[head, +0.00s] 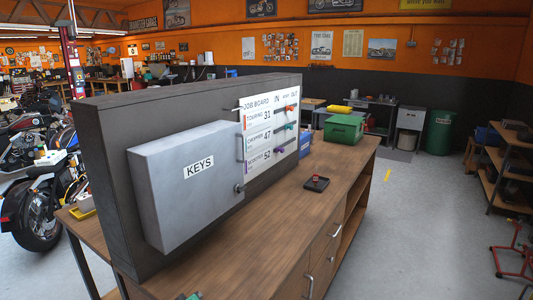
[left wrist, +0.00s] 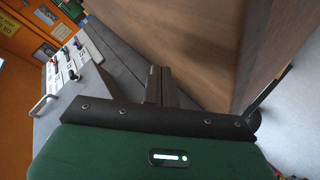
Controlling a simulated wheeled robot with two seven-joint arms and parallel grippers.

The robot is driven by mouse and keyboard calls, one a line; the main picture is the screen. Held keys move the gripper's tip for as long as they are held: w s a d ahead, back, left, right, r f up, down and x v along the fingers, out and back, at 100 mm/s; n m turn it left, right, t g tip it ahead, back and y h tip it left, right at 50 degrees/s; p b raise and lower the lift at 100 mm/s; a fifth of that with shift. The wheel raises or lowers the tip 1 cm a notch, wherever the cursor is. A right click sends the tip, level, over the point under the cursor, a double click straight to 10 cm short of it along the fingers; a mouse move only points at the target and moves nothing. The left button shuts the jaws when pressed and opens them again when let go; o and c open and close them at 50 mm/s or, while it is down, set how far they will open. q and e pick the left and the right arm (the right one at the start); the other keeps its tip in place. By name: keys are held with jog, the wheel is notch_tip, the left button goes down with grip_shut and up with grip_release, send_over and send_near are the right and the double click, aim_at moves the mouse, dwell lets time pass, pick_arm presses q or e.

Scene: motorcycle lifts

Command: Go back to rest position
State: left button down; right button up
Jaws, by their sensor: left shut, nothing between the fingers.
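My left gripper (left wrist: 160,72) shows in the left wrist view, its dark fingers together with nothing between them. Its green wrist housing (left wrist: 140,155) fills the bottom of that view. In the head view only a small green piece shows at the bottom edge (head: 188,296), by the bench front. The fingers appear apart from the workbench and the panel. My right gripper is in neither view.
A wooden workbench (head: 260,240) carries a dark panel with a closed grey KEYS box (head: 190,185) and a job board (head: 270,122). A black tray (head: 316,183) and a green toolbox (head: 343,128) sit on the bench. Open floor (head: 420,220) lies to the right.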

pick_arm(q)
jog(key=s+f+m+g, duration=0.3)
jog(key=s+m+g, duration=0.25)
jog(key=s, duration=1.95)
jog(key=s+r+m+g+y, duration=0.1)
jog(key=s+r+m+g, duration=0.15)
jog(key=s, duration=0.75)
jog(key=s+r+m+g+y, duration=0.1)
jog(key=s+r, duration=0.2)
jog(key=s, duration=0.8)
notch_tip(320, 180, down, 34)
jog(key=w+g+b, duration=0.1)
jog(key=b, duration=0.4)
jog(key=s+a+f+b, duration=0.1)
jog(key=s+f+b, duration=0.1)
jog(key=s+f, duration=0.8)
jog(key=s+a+f+g+b, duration=0.1)
jog(key=s+a+f+b, duration=0.1)
jog(key=s+f, duration=0.8)
notch_tip(320, 180, down, 7)
jog(key=shift+a+r+g+b, duration=0.1)
jog(key=shift+a+g+b, duration=0.2)
jog(key=shift+b, duration=0.2)
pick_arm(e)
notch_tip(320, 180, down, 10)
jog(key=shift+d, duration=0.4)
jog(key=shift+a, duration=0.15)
